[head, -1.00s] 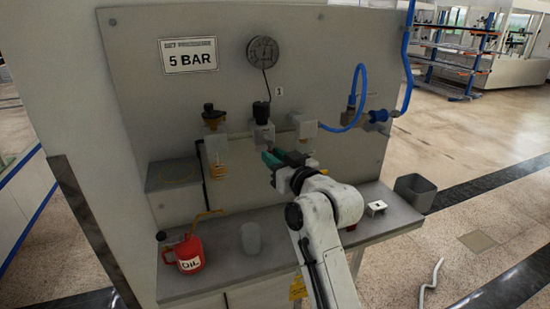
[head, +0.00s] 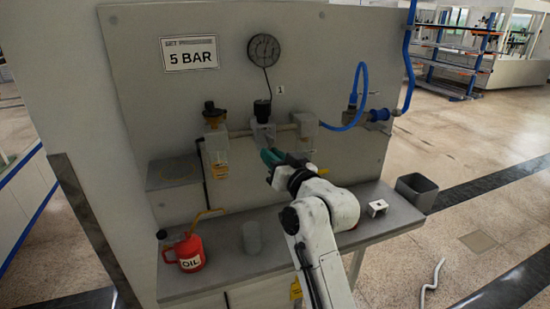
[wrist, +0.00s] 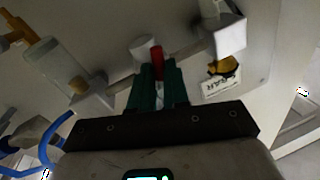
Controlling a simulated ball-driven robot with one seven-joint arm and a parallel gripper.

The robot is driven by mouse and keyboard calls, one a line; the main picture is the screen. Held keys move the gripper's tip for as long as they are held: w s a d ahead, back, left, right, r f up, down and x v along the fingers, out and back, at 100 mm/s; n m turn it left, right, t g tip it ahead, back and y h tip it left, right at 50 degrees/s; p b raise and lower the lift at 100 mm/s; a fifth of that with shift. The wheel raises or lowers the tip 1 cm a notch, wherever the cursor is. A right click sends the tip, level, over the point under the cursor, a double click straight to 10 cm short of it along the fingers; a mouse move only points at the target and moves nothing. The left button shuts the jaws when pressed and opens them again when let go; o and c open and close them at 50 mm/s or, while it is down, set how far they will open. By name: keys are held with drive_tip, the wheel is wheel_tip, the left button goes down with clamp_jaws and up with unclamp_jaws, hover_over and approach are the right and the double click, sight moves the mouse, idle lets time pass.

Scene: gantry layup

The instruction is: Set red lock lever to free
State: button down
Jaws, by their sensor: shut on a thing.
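The red lock lever (wrist: 157,54) shows in the wrist view as a short red bar between the green fingers of my gripper (wrist: 158,75). The fingers are shut on it and cover its lower part. A pale round body stands right beside it on the pipe. In the head view my gripper (head: 268,155) is in front of the panel, below the fittings. The lever is hidden there behind my gripper and arm. Its exact angle is hard to read.
The panel carries a gauge (head: 264,48), a regulator (head: 262,112), an amber-topped filter (head: 215,117) and a blue hose (head: 361,85). A red oil can (head: 189,252), a grey cup (head: 251,238) and a metal block (head: 377,207) stand on the bench. A yellow tag (head: 322,171) shows beside my gripper.

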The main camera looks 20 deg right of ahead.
drive_tip(key=shift+a+r+m+t+h+p, duration=0.3)
drive_tip(key=shift+a+r+m+t+h, duration=0.15)
drive_tip(key=shift+m, duration=2.05)
drive_tip(key=shift+a+r+m+t+h+p, duration=0.2)
drive_tip(key=shift+a+m+t+h+p, duration=0.25)
drive_tip(key=shift+m, duration=2.05)
drive_tip(key=shift+a+r+m+t+h+p, duration=0.15)
drive_tip(key=shift+a+r+m+t+h, duration=0.35)
drive_tip(key=shift+m, duration=2)
drive_tip(key=shift+d+f, duration=0.1)
drive_tip(key=shift+f, duration=0.05)
drive_tip(key=c, duration=1.1)
unclamp_jaws()
drive_tip(key=b+v, duration=0.3)
drive_tip(key=v, duration=0.7)
drive_tip(key=shift+s+b, duration=0.35)
drive_tip(key=shift+s, duration=0.1)
